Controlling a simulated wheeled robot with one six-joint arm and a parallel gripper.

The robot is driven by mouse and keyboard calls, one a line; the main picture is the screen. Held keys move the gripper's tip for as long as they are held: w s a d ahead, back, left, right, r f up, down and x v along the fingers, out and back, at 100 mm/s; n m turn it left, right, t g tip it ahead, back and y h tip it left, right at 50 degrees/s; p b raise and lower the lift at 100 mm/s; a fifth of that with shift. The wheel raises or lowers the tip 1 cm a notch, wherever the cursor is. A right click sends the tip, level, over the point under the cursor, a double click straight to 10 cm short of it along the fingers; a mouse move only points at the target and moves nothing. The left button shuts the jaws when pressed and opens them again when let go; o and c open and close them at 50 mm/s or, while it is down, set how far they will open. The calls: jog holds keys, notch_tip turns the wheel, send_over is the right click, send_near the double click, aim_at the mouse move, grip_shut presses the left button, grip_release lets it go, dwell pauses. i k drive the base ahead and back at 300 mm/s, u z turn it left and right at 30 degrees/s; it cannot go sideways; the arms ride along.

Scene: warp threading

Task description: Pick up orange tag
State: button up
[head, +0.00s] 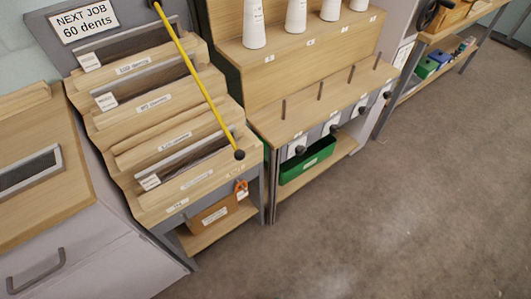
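A small orange item (240,186), which may be the orange tag, shows at the front right corner of the stepped wooden rack (150,123). It seems to hang just below the rack's front edge, above a brown box. A small white patch shows right below it. It is too small to make out its shape or how it is held. My gripper is not in this view.
A yellow rod with dark ends (198,80) slants across the rack, its lower end near the orange item. The brown box (212,215) and a green bin (307,162) sit on low shelves. White cones (253,25) stand behind. Open floor (400,200) lies to the right.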

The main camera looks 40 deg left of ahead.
aim_at(240, 194)
jog(key=u, duration=2.05)
jog(key=k, duration=0.65)
jog(key=z, duration=1.05)
jog(key=i, duration=0.5)
